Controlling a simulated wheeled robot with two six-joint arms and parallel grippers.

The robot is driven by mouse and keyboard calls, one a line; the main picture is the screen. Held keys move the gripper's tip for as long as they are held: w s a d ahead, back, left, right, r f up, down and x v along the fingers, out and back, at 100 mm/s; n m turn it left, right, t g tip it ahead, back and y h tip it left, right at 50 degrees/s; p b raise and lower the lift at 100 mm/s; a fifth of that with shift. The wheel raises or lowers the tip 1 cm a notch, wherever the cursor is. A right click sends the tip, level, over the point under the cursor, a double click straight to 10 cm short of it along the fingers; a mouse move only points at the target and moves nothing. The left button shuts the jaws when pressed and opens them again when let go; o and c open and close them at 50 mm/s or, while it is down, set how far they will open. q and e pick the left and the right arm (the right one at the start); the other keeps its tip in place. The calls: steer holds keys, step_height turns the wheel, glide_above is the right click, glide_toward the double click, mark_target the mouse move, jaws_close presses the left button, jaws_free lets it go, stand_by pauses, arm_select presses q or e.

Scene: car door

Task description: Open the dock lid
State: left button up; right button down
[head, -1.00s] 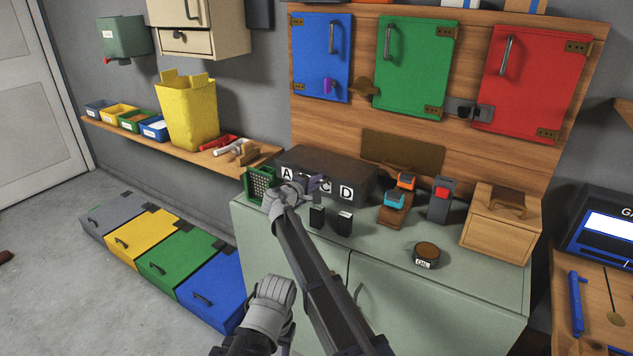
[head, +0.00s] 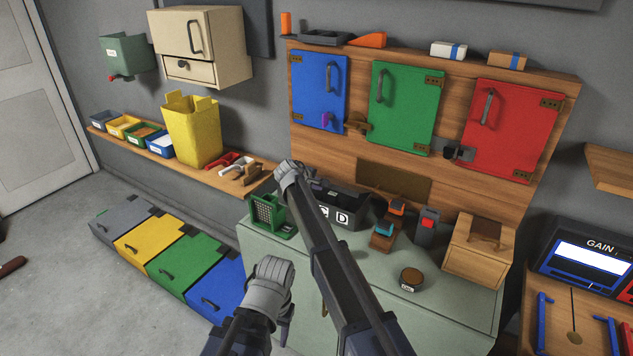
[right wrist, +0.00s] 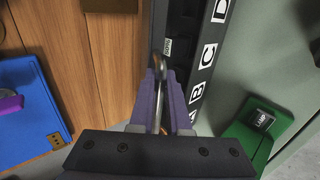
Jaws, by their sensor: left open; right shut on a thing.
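The dock is a black box (head: 343,212) on the cabinet, with letters along its front. In the right wrist view the dock (right wrist: 196,75) shows A, B, C and D, and its dark inside shows behind them. The lid appears raised, seen nearly edge-on as a dark strip (right wrist: 157,22). My right gripper (right wrist: 160,90) is shut on the lid's curved metal handle (right wrist: 157,62). In the head view its arm covers the dock's left part, and its fingers are mostly hidden. My left gripper (head: 283,318) is open and empty, low in front of the cabinet, its fingers partly hidden.
A green holder (head: 270,217) stands left of the dock. Right of it stand an orange-and-blue tool stand (head: 386,228), a grey device with a red button (head: 425,229), a wooden box (head: 478,250) and a round tin (head: 411,279). A wooden panel with coloured doors rises behind.

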steer(key=shift+w+d+r+p, duration=0.25)
steer(key=shift+w+r+p, duration=0.1)
steer(key=shift+r+p, duration=0.3)
steer(key=shift+r, duration=0.15)
steer(key=c, duration=0.9)
jaws_free()
steer(key=p+v, duration=0.4)
steer(key=v, duration=0.3)
steer(key=shift+s+a+r+p, duration=0.2)
steer(key=shift+s+p, duration=0.05)
steer(key=shift+p, duration=0.15)
